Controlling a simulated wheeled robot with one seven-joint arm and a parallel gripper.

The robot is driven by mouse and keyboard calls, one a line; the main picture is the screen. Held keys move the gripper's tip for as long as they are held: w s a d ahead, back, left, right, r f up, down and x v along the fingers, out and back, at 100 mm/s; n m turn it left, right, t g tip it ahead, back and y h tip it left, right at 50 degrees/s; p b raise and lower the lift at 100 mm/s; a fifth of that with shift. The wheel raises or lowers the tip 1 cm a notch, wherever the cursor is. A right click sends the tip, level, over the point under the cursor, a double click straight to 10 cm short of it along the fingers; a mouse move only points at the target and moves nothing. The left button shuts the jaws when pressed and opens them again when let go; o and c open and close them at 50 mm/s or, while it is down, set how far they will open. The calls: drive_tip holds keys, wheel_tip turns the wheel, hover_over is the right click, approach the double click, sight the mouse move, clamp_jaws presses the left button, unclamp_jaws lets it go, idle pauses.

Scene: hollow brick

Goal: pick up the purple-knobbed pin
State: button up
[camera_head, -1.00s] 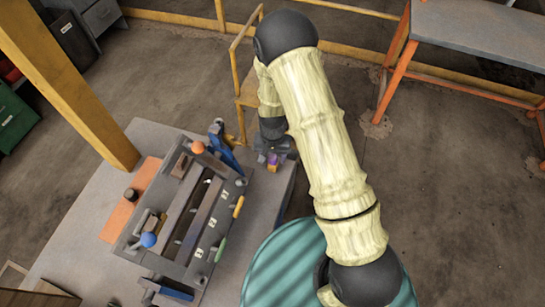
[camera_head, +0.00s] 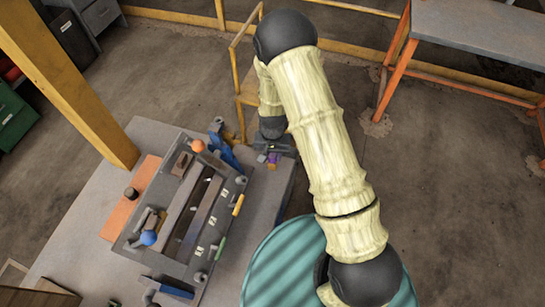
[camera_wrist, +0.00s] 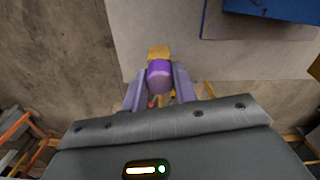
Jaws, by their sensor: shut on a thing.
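The purple-knobbed pin (camera_wrist: 159,75) sits between the two fingers of my gripper (camera_wrist: 160,88) in the wrist view, with a yellow-orange part showing just beyond the purple knob. My gripper is shut on it. In the head view my gripper (camera_head: 272,155) is at the right edge of the grey table, beside the fixture, and the purple knob (camera_head: 272,160) shows small under it. The pin's lower part is hidden, so I cannot tell whether it touches the tabletop.
The grey fixture (camera_head: 172,258) on the table (camera_head: 80,235) carries an orange knob (camera_head: 198,146), a blue knob (camera_head: 148,238), and yellow and green handles. Blue clamps stand at its ends. A teal ribbed drum (camera_head: 270,270) is at the front right. An orange-legged bench (camera_head: 480,35) stands at the back right.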

drive_tip(key=shift+r, duration=0.15)
wheel_tip(320, 180, up, 10)
drive_tip(key=p, duration=0.7)
